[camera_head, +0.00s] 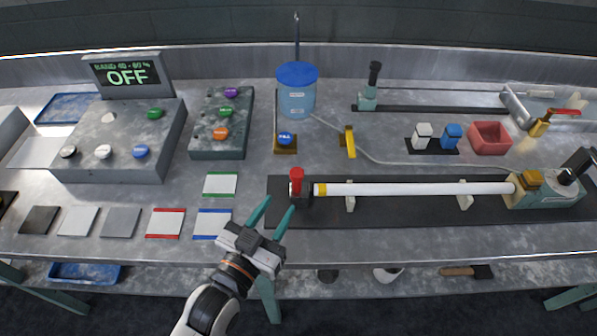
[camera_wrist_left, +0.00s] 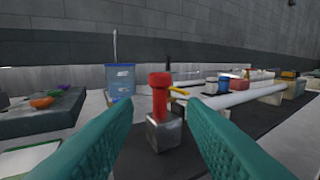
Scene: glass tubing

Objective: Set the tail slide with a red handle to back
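The tail slide's red handle (camera_head: 296,180) stands upright on a small dark metal block (camera_head: 300,199) at the left end of a black rail (camera_head: 400,213). In the left wrist view the red handle (camera_wrist_left: 159,97) and its grey block (camera_wrist_left: 164,133) show ahead, between the fingers. A white glass tube (camera_head: 420,189) with a yellow band runs right from near the block. My left gripper (camera_head: 279,207) is open and empty, its teal fingers just left of and in front of the block, apart from it. My right gripper is not in view.
A blue-lidded container (camera_head: 297,92) stands behind, with a blue button (camera_head: 285,138) in front of it. Button boxes (camera_head: 222,125) are at the left, with colour-edged tiles (camera_head: 166,223) before them. A headstock (camera_head: 540,190) holds the tube's right end.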

